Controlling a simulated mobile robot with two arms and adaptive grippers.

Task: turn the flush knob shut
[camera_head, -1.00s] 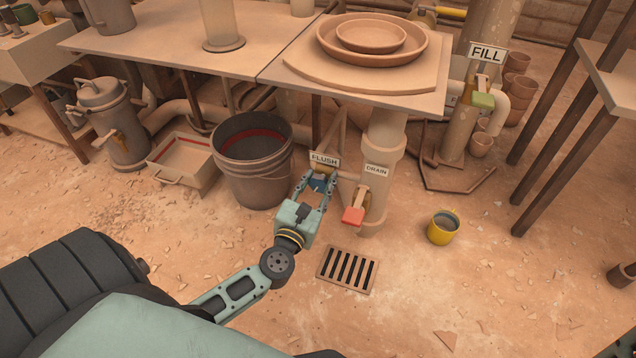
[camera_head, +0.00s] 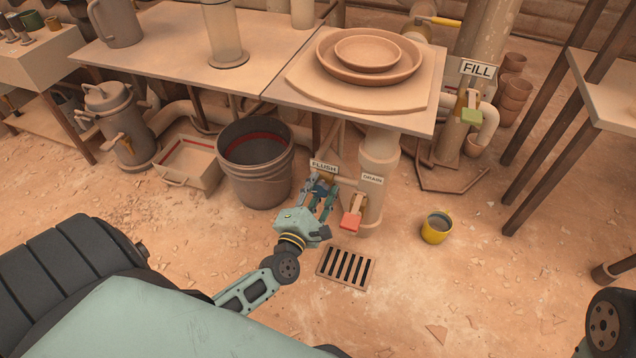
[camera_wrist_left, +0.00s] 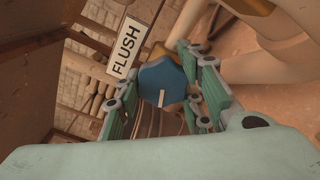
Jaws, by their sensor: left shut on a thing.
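The flush knob (camera_wrist_left: 163,84) is blue with a pale line on its face, and it sits below the white FLUSH sign (camera_head: 324,167). The sign also shows tilted in the left wrist view (camera_wrist_left: 125,48). My left gripper (camera_head: 322,186) is shut on the knob, with one finger on each side of it in the wrist view. In the head view the fingers hide most of the knob. The gripper is rolled over compared with upright. My right gripper does not show; only a dark part of my right arm is at the lower right edge.
The red drain handle (camera_head: 351,221) is close to the right of my left gripper. A dark bucket (camera_head: 256,185) stands to the left. A floor grate (camera_head: 345,267) and a yellow cup (camera_head: 437,228) are on the floor. The table (camera_head: 275,92) overhangs behind.

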